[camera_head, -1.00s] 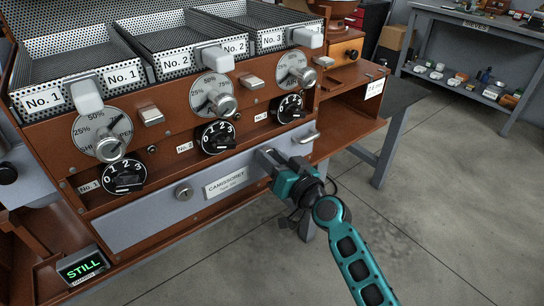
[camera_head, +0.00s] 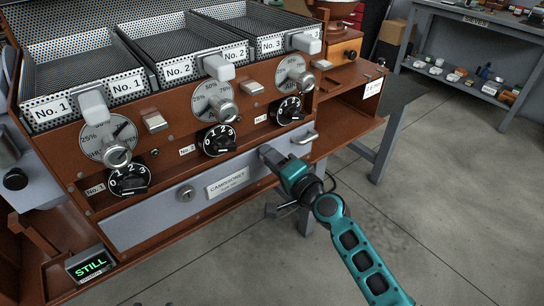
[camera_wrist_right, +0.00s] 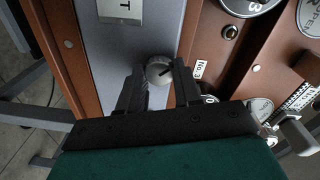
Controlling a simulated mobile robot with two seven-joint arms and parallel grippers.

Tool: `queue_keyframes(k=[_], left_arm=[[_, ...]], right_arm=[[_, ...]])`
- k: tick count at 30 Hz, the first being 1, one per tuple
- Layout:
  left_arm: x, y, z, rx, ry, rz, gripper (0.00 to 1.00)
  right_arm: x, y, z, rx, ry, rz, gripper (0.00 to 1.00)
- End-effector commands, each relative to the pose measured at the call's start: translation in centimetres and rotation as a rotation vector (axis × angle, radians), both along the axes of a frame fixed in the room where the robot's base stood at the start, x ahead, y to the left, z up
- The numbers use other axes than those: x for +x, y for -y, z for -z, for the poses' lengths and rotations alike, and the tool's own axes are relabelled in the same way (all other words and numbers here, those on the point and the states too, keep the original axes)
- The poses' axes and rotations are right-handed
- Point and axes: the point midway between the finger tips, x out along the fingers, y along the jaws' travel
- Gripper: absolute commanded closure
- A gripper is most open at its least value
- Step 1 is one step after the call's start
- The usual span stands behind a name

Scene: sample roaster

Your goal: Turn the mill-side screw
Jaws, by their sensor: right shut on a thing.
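The grey front panel (camera_head: 150,222) of the brown roaster carries a round metal screw (camera_head: 185,193) left of its nameplate. A second round slotted metal screw (camera_wrist_right: 158,69), near the panel's right end, shows in the right wrist view between my fingertips. My right gripper (camera_head: 267,153) reaches in from the lower right and is shut on this second screw. In the right wrist view its two dark fingers (camera_wrist_right: 158,84) flank the screw's head. In the head view the gripper hides that screw. My left gripper is not in view.
Above the panel are black numbered dials (camera_head: 220,139), percentage knobs (camera_head: 222,108) and perforated trays (camera_head: 80,70). A lit "STILL" display (camera_head: 91,265) is at lower left. The floor at right is clear.

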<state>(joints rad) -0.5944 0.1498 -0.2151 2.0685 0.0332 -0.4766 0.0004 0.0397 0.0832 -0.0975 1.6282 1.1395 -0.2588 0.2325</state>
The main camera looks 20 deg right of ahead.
Motion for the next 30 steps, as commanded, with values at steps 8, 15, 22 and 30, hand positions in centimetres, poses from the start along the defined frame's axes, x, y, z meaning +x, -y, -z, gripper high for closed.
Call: queue_keyframes(k=[8,15,22,30], left_arm=[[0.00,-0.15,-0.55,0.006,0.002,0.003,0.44],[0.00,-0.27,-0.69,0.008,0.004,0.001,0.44],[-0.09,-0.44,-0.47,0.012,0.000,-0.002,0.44],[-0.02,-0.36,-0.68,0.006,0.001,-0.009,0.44]], right_arm=[[0.05,0.14,-0.04,0.247,-0.090,0.003,0.97],[0.05,0.14,-0.01,0.449,-0.163,0.003,0.97],[0.07,0.20,0.03,0.599,-0.216,0.004,0.97],[0.05,0.15,0.11,0.699,-0.255,0.002,0.97]])
